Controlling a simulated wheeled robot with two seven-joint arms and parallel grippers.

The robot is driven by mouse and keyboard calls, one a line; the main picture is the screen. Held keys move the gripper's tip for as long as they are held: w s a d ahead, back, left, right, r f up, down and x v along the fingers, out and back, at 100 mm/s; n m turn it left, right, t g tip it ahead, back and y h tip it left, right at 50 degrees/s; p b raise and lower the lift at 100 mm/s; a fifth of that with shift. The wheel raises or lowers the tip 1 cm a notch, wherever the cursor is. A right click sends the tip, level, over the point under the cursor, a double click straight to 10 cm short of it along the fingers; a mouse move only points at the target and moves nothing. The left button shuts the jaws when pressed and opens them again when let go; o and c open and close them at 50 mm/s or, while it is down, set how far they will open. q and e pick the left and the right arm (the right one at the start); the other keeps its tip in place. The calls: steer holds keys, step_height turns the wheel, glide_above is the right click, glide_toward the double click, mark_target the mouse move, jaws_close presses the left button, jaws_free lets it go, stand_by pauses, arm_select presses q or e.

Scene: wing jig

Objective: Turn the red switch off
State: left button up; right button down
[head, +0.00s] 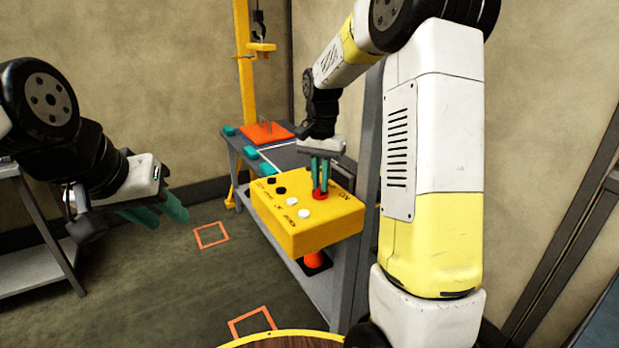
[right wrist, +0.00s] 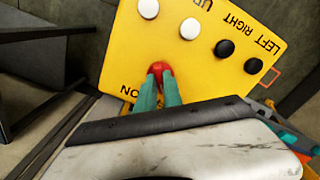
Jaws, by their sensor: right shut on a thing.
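The red switch (head: 320,195) is a round red knob on top of the yellow control box (head: 305,233), beside the lettering "ON". My right gripper (head: 320,180) points down at it, with its green fingers shut on the knob. In the right wrist view the red switch (right wrist: 159,69) shows between the fingertips, partly covered by them. My left gripper (head: 165,212) is at the left, away from the box, with its green fingers apart and nothing seen between them.
White buttons (head: 304,213) and black buttons (head: 279,190) sit on the same box, near the fingers. A grey table (head: 325,287) stands beneath and behind, bearing an orange plate (head: 266,133). A yellow post (head: 245,70) rises behind. The floor at left is mostly clear.

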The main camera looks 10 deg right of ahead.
mark_target(320, 185)
steer(key=shift+w+r+n, duration=0.1)
steer(key=shift+n, duration=0.5)
steer(key=c, duration=1.5)
jaws_free()
step_height(320, 185, up, 7)
steer(key=shift+f, duration=0.2)
steer(key=shift+r, duration=0.55)
